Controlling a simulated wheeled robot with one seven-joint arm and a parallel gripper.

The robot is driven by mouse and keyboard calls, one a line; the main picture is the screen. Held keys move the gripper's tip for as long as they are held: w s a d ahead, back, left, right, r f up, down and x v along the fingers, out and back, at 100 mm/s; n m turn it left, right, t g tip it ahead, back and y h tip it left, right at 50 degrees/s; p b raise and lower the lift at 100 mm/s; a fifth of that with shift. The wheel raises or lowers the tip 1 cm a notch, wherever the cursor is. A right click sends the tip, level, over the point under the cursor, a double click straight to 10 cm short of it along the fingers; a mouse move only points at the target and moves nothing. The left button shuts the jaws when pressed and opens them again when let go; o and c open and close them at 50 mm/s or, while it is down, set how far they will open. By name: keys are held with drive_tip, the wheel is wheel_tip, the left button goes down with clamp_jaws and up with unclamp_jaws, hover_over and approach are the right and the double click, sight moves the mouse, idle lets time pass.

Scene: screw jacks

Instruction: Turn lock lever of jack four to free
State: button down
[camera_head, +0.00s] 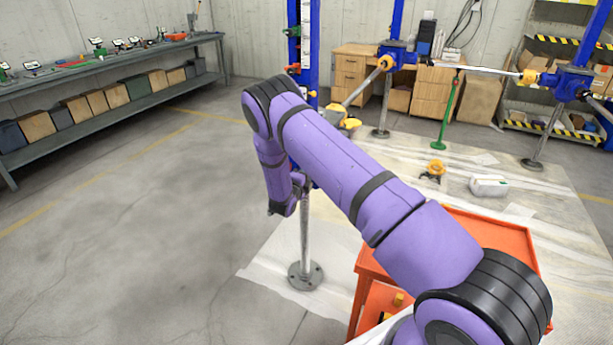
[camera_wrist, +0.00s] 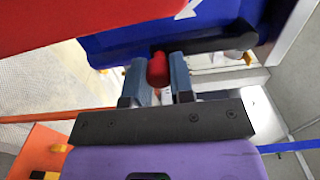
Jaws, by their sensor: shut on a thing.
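In the wrist view, my gripper (camera_wrist: 160,75) has its two grey fingers on either side of a red knob (camera_wrist: 157,69), shut on it. The knob appears to be the end of the lock lever; the rest of the lever is hard to make out. Above it is a blue jack housing (camera_wrist: 120,48) with a black bar (camera_wrist: 215,43) along its lower edge and part of a white arrow mark (camera_wrist: 188,9). In the head view, a blue jack column (camera_head: 307,55) rises behind my arm, with a steel post (camera_head: 306,245) below. My fingertips are hidden there, and no jack number is readable.
An orange cart (camera_head: 480,225) stands below my forearm. Other blue jacks (camera_head: 395,50) stand at the back right, joined by a rail. A grey workbench (camera_head: 110,70) lines the left wall. The concrete floor (camera_head: 140,230) at left is clear.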

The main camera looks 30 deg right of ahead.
drive_tip(key=shift+a, duration=0.15)
drive_tip(key=c, duration=1)
unclamp_jaws()
drive_tip(key=v, duration=1)
drive_tip(key=shift+s+a, duration=0.25)
